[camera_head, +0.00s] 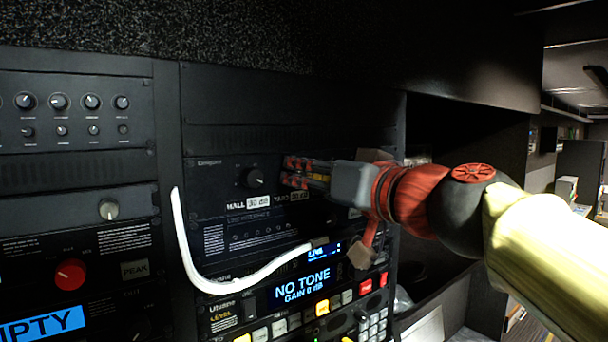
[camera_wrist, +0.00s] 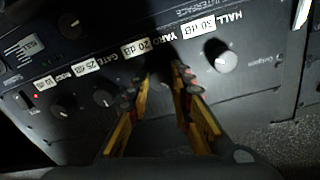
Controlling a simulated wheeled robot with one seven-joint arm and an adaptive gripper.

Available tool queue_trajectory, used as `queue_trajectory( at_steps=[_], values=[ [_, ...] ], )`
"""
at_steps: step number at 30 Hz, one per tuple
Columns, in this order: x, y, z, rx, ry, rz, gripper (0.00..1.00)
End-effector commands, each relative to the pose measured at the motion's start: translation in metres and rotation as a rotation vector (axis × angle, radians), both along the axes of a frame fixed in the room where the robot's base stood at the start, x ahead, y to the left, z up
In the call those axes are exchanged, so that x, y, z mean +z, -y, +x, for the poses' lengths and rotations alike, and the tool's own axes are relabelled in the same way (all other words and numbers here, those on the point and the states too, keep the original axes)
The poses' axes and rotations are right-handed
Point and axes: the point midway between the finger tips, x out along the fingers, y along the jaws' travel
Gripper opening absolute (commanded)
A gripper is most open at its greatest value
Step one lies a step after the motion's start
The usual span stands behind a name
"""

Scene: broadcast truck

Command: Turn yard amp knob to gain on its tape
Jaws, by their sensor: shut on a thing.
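My gripper (camera_head: 292,172) points at the black amp panel (camera_head: 215,195) in the head view, just right of the hall knob (camera_head: 252,178). In the wrist view my gripper (camera_wrist: 159,92) has its fingertips on either side of the yard knob, shut on it. The fingers hide most of that knob, so its pointer cannot be read. The yard tape (camera_wrist: 149,44), a white strip reading YARD 20 dB, is beside it. In the head view the yard tape (camera_head: 293,196) is only partly readable.
The hall knob also shows in the wrist view (camera_wrist: 223,58), with the gate knob (camera_wrist: 103,97) on the other side. A white cable (camera_head: 205,283) hangs left of the arm. A display (camera_head: 302,285) below reads NO TONE, GAIN 0 dB. Other rack panels are at left.

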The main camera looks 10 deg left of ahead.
Motion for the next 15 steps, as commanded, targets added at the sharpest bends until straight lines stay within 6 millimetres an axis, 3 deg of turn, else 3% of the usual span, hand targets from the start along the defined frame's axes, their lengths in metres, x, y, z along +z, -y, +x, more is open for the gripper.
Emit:
queue_trajectory(
  at_steps=[15],
  values=[
    [-0.0006, 0.0, 0.0, 0.0, -0.038, 0.033, 0.0]
  ],
)
